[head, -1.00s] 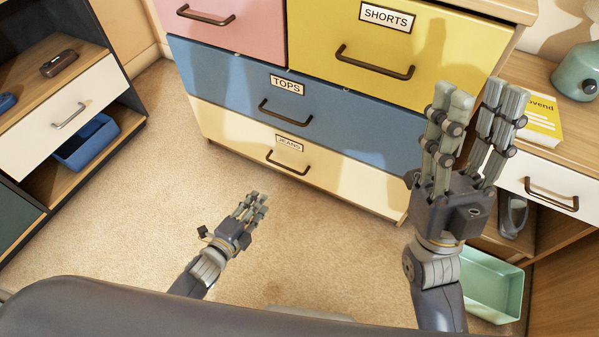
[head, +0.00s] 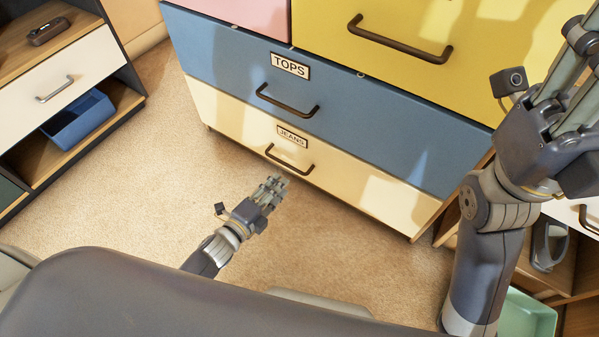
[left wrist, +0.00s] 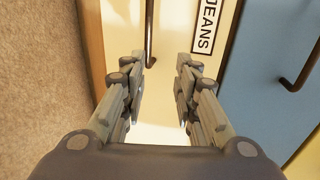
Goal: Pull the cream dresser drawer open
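The cream drawer (head: 330,178), labelled JEANS, is the bottom drawer of the dresser and looks shut. Its dark bar handle (head: 289,160) is on the front, below the label. In the left wrist view the handle (left wrist: 150,35) shows near the left fingertips, with the cream front (left wrist: 172,30) beyond. My left gripper (head: 273,186) is open and empty, just short of the handle. In the wrist view its fingers (left wrist: 160,85) are spread apart. My right gripper (head: 582,70) is raised at the right edge, partly cut off; its visible fingers look spread and empty.
A blue TOPS drawer (head: 225,62) is above the cream one, with a yellow drawer (head: 485,70) higher up. A shelf unit with a blue bin (head: 78,122) stands at left. A green bin (head: 530,315) is at lower right. The carpet (head: 150,190) before the dresser is clear.

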